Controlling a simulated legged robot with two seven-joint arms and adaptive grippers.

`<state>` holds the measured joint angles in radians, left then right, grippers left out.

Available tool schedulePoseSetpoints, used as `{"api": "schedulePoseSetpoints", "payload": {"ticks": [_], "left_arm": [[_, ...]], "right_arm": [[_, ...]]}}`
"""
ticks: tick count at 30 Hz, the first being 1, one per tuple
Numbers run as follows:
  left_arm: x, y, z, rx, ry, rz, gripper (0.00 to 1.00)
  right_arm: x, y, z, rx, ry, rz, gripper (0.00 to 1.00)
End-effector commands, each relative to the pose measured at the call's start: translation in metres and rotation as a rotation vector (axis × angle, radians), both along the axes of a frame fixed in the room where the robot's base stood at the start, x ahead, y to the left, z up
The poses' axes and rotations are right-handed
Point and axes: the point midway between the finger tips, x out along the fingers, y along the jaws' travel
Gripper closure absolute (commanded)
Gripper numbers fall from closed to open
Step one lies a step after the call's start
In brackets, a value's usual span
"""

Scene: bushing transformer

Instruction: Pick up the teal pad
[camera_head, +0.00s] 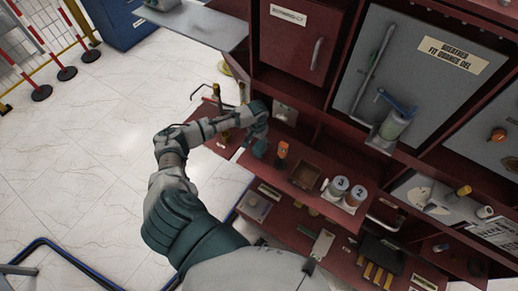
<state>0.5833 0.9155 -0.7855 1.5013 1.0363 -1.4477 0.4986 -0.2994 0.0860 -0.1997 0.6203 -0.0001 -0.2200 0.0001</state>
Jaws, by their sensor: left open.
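My left arm comes in from the bottom, bends at the elbow and reaches right toward the dark red cabinet's shelf. My left gripper (259,138) is at the end of it, small and dark, pointing down over the shelf and open. A small teal patch shows at its tip; I cannot tell whether this is the teal pad or part of the gripper. No other teal pad can be made out clearly. My right gripper is not in view.
On the shelf stand an orange-topped item (282,150), a brown open box (305,174) and two numbered cans (338,188) (355,197). A lower red shelf (290,222) holds several small parts. Grey cabinet doors (400,75) rise behind. The tiled floor (90,165) at left is clear.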

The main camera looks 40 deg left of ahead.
Motion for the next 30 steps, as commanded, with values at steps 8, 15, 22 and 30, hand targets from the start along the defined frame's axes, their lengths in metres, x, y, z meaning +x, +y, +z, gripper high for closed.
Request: {"api": "schedulePoseSetpoints", "payload": {"ticks": [8,15,22,30], "left_arm": [[0.001,-0.007,-0.037,0.003,0.001,-0.001,0.24],[0.001,-0.006,-0.039,0.000,-0.001,0.000,0.24],[0.001,-0.005,-0.040,0.000,0.000,0.000,0.79],[0.001,-0.005,-0.041,0.001,0.002,0.000,0.89]], "right_arm": [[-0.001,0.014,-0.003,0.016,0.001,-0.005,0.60],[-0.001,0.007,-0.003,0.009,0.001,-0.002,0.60],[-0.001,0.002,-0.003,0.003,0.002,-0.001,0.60],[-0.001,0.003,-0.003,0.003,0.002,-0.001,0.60]]}}
